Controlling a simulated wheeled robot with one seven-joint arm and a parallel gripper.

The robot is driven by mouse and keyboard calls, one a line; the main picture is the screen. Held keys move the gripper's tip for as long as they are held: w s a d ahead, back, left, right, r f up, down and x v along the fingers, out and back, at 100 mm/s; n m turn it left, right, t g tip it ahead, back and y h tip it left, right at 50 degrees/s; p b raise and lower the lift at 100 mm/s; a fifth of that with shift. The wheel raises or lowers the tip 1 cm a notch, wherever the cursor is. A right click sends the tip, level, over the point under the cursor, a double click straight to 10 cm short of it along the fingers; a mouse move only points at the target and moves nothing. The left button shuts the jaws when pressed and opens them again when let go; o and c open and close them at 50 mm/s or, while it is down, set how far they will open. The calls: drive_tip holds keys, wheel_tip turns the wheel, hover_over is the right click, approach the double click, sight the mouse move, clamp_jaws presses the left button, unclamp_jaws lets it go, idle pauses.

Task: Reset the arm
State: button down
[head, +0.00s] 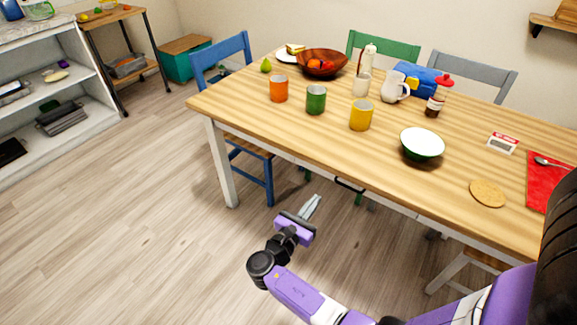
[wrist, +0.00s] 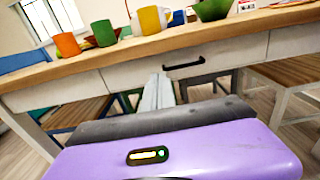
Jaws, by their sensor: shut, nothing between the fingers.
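My arm reaches out from the lower right in the head view. My gripper (head: 312,207) is out over the floor, in front of the near long side of the wooden table (head: 300,137) and below its top. In the wrist view, the fingers of my gripper (wrist: 158,90) are together and empty, pointing at the table's drawer front (wrist: 135,75). The gripper looks apart from the table, though the exact gap is hard to tell. The drawer looks closed and has a black handle (wrist: 184,66) right of the fingertips.
Orange (head: 279,89), green (head: 316,99) and yellow (head: 361,116) mugs stand near the table's near edge, with a green bowl (head: 422,145) to their right. A blue chair (head: 235,60) stands at the left end. The floor (head: 120,210) left of my gripper is clear.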

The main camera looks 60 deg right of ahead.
drive_tip(key=w+a+f+m+t+y, duration=0.4)
drive_tip(key=w+f+t+y, duration=0.1)
drive_tip(key=w+t, duration=0.15)
drive_tip(key=s+a+r+m+t+y, duration=0.1)
drive_tip(key=a+m+t+y, duration=0.5)
drive_tip(key=a, duration=0.8)
drive_tip(key=s+a+r+m+t+y+p, duration=0.1)
drive_tip(key=s+a+r+m+t+y, duration=0.15)
drive_tip(key=s+a+r, duration=0.45)
drive_tip(key=s+a+r+m+t+y+p, duration=0.15)
drive_tip(key=s+a+r+y, duration=0.25)
drive_tip(key=r, duration=0.4)
drive_tip(key=s+a+r+m, duration=0.2)
drive_tip(key=s+r+m, duration=0.1)
drive_tip(key=s+r, duration=0.6)
drive_tip(key=s, duration=0.2)
drive_tip(key=shift+s+g, duration=0.35)
drive_tip(key=shift+s, duration=0.05)
